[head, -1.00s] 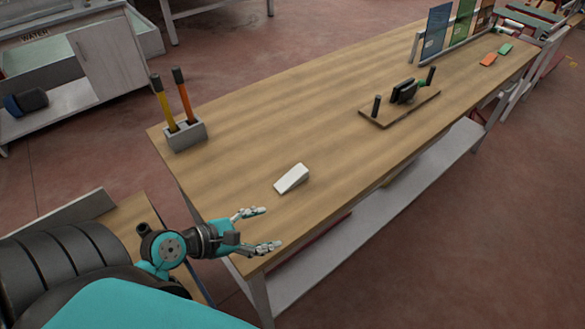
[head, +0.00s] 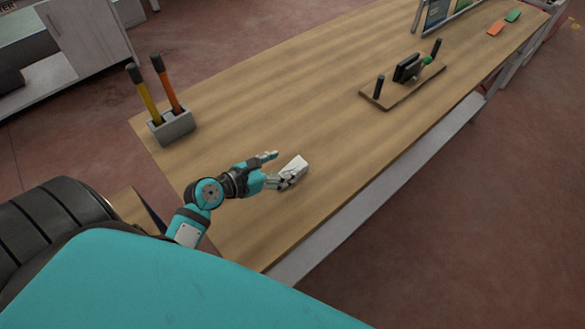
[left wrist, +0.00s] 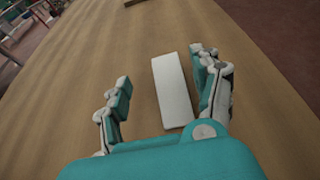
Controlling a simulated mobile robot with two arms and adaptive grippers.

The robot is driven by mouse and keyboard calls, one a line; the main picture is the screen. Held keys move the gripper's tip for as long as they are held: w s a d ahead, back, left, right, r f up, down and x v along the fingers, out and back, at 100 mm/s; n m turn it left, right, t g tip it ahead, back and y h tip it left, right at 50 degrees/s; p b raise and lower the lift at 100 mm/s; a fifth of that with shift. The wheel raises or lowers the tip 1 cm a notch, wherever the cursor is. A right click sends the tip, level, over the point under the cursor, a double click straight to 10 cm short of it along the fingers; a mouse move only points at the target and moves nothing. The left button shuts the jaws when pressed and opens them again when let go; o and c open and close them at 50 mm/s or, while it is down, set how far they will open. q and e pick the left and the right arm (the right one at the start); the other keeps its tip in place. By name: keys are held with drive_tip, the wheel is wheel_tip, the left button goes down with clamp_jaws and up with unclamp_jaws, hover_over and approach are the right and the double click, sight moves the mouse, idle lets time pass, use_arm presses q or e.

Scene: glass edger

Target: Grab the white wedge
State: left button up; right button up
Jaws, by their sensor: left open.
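The white wedge (head: 296,163) lies on the wooden table near its front left end. In the head view its near part is hidden behind a finger of my left gripper (head: 279,168). In the left wrist view the wedge (left wrist: 172,90) lies between the two open fingers of my left gripper (left wrist: 160,92), closer to the right finger. A gap shows between the wedge and the left finger. I cannot tell whether the right finger touches it. My right gripper is not in view.
The wooden table (head: 300,80) is clear around the wedge. A grey holder (head: 172,127) with two upright handled tools stands at the left edge. A wooden board (head: 402,92) with black pegs and a dark device lies farther right. Orange and green pieces lie at the far end.

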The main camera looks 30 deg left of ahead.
sight(299, 162)
use_arm(q)
drive_tip(key=shift+x, duration=0.95)
drive_tip(key=x, duration=0.3)
drive_tip(key=shift+w+d+f, duration=0.1)
drive_tip(key=shift+d+f, duration=0.25)
drive_tip(key=shift+f, duration=0.05)
drive_tip(key=shift+w+d+f, duration=0.1)
drive_tip(key=shift+w+f, duration=0.05)
drive_tip(key=shift+w, duration=0.15)
drive_tip(key=shift+s, duration=0.1)
drive_tip(key=shift+c, duration=1.2)
drive_tip(key=c, duration=1)
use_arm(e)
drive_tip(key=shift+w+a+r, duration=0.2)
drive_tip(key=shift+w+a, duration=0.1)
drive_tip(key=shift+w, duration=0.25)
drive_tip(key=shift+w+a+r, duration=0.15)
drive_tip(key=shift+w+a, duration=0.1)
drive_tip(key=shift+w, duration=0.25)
use_arm(q)
drive_tip(key=shift+c, duration=0.2)
drive_tip(key=shift+p, duration=0.3)
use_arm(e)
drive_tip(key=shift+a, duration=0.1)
